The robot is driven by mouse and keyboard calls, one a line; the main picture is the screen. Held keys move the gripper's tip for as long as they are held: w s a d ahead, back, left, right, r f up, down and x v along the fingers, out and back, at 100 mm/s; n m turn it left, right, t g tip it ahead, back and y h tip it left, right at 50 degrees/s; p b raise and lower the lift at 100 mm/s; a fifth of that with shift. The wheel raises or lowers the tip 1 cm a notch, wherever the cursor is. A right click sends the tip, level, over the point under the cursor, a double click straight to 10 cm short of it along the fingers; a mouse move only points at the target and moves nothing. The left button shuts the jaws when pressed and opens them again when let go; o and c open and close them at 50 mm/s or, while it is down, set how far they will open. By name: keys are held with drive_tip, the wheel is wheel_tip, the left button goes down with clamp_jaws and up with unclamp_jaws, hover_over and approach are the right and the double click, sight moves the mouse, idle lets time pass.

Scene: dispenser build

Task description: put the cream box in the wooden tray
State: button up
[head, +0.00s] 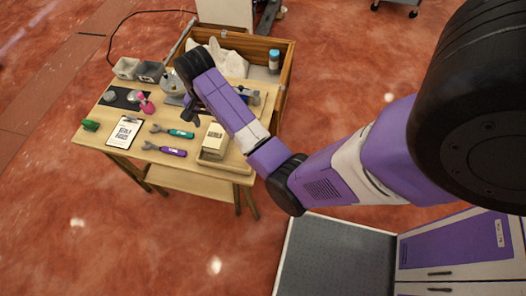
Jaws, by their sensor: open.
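The cream box (213,143) stands upright at the front right of the wooden table. The wooden tray (233,171) is low and light brown, at the same front right corner. Nothing shows between the fingers.
On the wooden table (150,158) lie a teal tool (178,133), a purple tool (168,151), a clipboard (125,132), a pink bottle (147,105) and a green item (90,125). Grey bins (149,71) stand at the back. A wooden crate (283,85) with a blue-capped jar (274,60) stands behind.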

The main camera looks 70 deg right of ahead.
drive_tip(key=s+a+f+n+t+h, duration=0.2)
drive_tip(key=s+a+f+n+t, duration=0.4)
drive_tip(key=s+a+n, duration=0.4)
drive_tip(key=s+a+r+n+t+y, duration=0.1)
drive_tip(key=s+a+r+n+t, duration=0.1)
drive_tip(key=s+a+r, duration=0.2)
drive_tip(key=s+a+r+n+t, duration=0.2)
drive_tip(key=s+a+r, duration=0.3)
drive_tip(key=r, duration=0.6)
drive_tip(key=s+a+r+n+t+y, duration=0.1)
drive_tip(key=s+a+r+t, duration=0.3)
drive_tip(key=r, duration=0.4)
drive_tip(key=shift+s+a+r+n+y, duration=0.25)
drive_tip(key=shift+s+n+y, duration=0.05)
drive_tip(key=shift+s+n, duration=0.5)
